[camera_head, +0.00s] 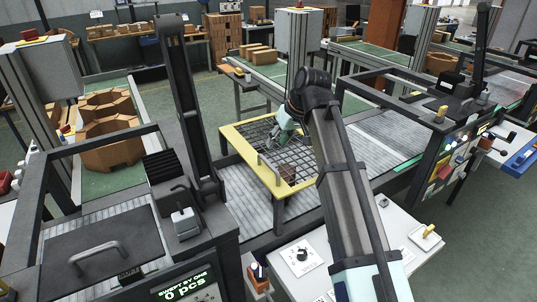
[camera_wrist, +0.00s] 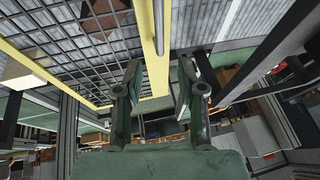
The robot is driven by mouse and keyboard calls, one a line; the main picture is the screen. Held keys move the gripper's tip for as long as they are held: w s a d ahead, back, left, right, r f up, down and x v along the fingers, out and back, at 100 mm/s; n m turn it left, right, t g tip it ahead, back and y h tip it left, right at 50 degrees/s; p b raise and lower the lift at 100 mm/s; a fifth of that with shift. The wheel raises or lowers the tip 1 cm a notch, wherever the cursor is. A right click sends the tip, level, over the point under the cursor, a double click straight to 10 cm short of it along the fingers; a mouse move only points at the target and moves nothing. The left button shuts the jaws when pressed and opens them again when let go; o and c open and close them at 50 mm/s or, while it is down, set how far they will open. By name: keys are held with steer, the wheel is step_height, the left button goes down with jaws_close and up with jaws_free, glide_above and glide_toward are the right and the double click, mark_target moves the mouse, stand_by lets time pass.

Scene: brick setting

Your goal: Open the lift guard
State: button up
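The lift guard (camera_head: 238,137) is a yellow frame with dark wire mesh, lying about level over the grey roller conveyor. A pale bar handle (camera_head: 268,171) stands on its near-left side. My gripper (camera_head: 279,138) is low above the mesh, and my arm partly hides the guard's right side. In the wrist view the yellow frame (camera_wrist: 40,77) fills the upper left, and a pale bar (camera_wrist: 158,28) runs along its edge. The bar lies ahead of the gap; contact cannot be told.
Dark machine frames stand left (camera_head: 182,100) and right (camera_head: 440,115) of the guard. A white control panel (camera_head: 300,258) with knobs is in front. A brown object (camera_head: 288,171) shows beneath the mesh. Brown cartons (camera_head: 112,150) sit on the left belt. Conveyor right of the guard looks clear.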

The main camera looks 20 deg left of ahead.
mark_target(266, 160)
steer(key=p+x, duration=0.1)
steer(key=x, duration=0.7)
steer(key=shift+w+a+f+p, duration=0.15)
steer(key=shift+f+p, duration=0.1)
steer(key=shift+p, duration=0.15)
jaws_close()
